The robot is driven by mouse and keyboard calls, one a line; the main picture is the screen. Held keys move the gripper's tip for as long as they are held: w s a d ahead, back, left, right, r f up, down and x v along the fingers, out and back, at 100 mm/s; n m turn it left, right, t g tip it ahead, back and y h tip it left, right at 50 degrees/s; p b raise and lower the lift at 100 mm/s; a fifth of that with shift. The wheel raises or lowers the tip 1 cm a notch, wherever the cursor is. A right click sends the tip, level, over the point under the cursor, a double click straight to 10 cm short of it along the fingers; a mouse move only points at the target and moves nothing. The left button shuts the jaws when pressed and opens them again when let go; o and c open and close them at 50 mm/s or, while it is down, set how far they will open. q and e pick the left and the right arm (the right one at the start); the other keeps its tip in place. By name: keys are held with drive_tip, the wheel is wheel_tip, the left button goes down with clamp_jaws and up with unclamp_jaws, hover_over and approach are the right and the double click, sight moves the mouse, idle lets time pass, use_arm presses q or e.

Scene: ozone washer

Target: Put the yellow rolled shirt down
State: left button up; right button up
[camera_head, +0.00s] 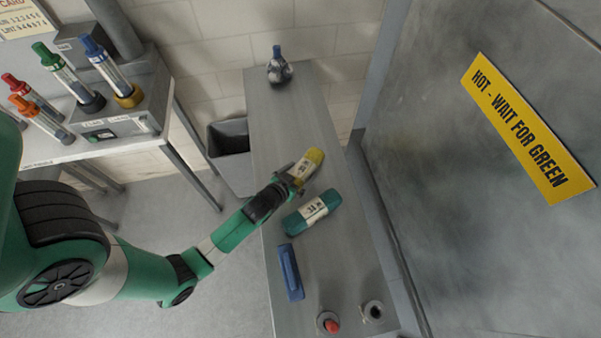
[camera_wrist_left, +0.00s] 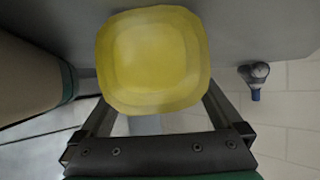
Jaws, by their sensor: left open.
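The yellow rolled shirt (camera_head: 311,161) with a pale paper band lies at the middle of the grey bench (camera_head: 290,115). In the left wrist view its yellow end (camera_wrist_left: 155,60) fills the upper middle. My left gripper (camera_head: 291,181) is open at the shirt's near end, its fingers on either side of the roll. Part of the shirt is hidden by the gripper, and I cannot tell whether the fingers touch it. My right gripper is not in view.
A teal roll (camera_head: 311,212) lies close beside the yellow one. A blue item (camera_head: 290,272) and two small round pots (camera_head: 328,322) (camera_head: 373,311) are nearer. A bottle (camera_head: 279,67) stands at the far end. A grey bin (camera_head: 231,155) and a metal door (camera_head: 480,180) flank the bench.

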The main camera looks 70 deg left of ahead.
use_arm(q)
drive_tip(key=shift+r, duration=0.15)
drive_tip(key=shift+s+d+r, duration=0.15)
drive_tip(key=shift+s, duration=0.1)
drive_tip(key=p+v, duration=0.2)
drive_tip(key=v, duration=0.9)
drive_tip(key=shift+s, duration=0.15)
drive_tip(key=shift+d, duration=0.15)
